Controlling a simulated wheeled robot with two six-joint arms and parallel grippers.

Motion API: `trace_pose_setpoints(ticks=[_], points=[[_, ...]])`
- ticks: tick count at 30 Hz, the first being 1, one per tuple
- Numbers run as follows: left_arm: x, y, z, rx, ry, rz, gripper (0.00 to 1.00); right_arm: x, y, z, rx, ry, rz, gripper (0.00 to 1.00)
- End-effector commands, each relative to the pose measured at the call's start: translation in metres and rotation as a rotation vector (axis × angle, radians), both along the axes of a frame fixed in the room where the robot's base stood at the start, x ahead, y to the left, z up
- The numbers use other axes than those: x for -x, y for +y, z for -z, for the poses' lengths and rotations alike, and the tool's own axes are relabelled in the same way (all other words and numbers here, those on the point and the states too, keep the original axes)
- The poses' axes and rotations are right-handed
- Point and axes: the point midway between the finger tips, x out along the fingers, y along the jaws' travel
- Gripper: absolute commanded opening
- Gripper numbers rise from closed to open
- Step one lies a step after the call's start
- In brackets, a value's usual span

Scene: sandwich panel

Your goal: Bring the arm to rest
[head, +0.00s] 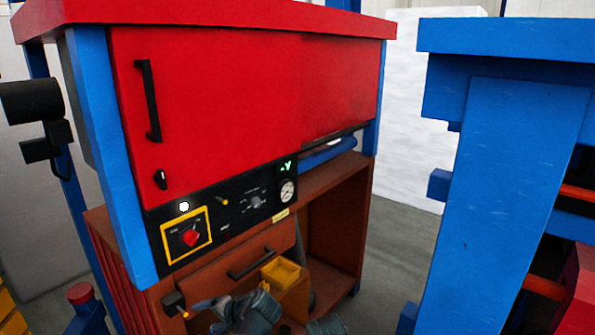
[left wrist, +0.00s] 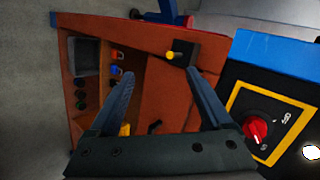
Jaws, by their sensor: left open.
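My left gripper (head: 208,304) is at the bottom of the head view, low in front of the red and brown cabinet. Its two dark fingers stand apart in the left wrist view (left wrist: 160,76), with nothing held between them. A small black box with a yellow knob (left wrist: 180,54) lies just beyond the fingertips in that view. The box also shows left of the gripper in the head view (head: 174,303). I cannot tell whether a finger touches it.
The black control panel (head: 228,215) carries a red rotary switch (head: 190,238) and a gauge (head: 287,191). Below are a drawer handle (head: 250,264) and a yellow bin (head: 281,271). A blue frame (head: 505,190) stands at the right. Bare floor (head: 398,250) shows between.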

Motion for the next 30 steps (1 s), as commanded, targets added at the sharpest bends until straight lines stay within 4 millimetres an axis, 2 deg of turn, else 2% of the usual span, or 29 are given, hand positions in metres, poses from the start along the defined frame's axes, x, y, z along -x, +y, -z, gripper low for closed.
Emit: trace_pose_setpoints(ticks=[1,3,9,20,30], points=[[0.014,0.0,0.018,0.107,0.03,-0.042,0.83,0.0,0.0,0.0,0.0,0.0,0.0,0.0],[0.029,-0.008,0.04,0.246,0.067,-0.087,0.83,0.0,0.0,0.0,0.0,0.0,0.0,0.0],[0.056,-0.035,0.072,0.535,0.141,-0.167,0.83,0.0,0.0,0.0,0.0,0.0,0.0,0.0],[0.084,-0.079,0.087,0.888,0.223,-0.243,0.83,0.0,0.0,0.0,0.0,0.0,0.0,0.0],[0.111,-0.142,0.087,0.808,0.347,-0.114,0.83,0.0,0.0,0.0,0.0,0.0,0.0,0.0]])
